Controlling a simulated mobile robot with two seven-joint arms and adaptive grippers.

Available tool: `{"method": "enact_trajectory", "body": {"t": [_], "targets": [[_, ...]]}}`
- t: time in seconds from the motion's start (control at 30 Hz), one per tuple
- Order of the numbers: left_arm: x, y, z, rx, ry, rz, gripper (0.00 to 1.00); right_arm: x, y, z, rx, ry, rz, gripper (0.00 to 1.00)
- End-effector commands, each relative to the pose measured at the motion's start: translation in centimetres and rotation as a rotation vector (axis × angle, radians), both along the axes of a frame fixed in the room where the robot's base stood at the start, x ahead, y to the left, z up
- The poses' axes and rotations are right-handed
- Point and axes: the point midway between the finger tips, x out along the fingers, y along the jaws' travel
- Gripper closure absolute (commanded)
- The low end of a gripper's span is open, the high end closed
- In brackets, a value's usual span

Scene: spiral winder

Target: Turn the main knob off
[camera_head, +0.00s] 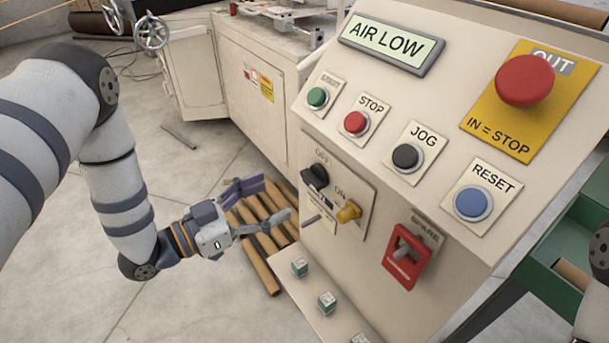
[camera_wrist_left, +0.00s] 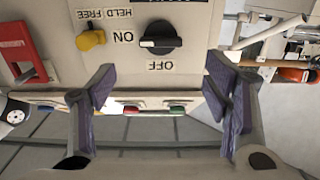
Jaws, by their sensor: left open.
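My left gripper (camera_head: 268,202) is open and empty, in front of the panel and apart from the knob. In the left wrist view its purple-padded fingers (camera_wrist_left: 160,97) are spread wide, with the knob beyond the gap between them. My right gripper is not in view.
A yellow knob (camera_head: 348,212) sits close beside the main knob. Brown tubes (camera_head: 255,250) lie below my left gripper. Open floor is at left.

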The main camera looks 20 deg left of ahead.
Motion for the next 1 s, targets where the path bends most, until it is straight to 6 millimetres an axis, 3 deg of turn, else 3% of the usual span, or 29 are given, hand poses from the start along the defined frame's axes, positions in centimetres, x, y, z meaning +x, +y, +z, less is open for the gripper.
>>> {"method": "enact_trajectory", "body": {"t": [0.3,0.7,0.9,1.0], "targets": [[5.7,-4.5,-0.2,0.001,0.001,-0.001,0.3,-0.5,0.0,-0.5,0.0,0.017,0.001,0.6],[6.9,-5.4,0.0,0.0,0.002,0.001,0.3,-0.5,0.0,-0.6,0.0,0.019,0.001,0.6],[6.9,-5.3,0.0,0.0,0.002,0.001,0.75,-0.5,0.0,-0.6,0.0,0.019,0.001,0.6],[6.8,-5.3,0.0,0.0,0.002,0.001,0.78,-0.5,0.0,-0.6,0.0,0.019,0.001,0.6]]}}
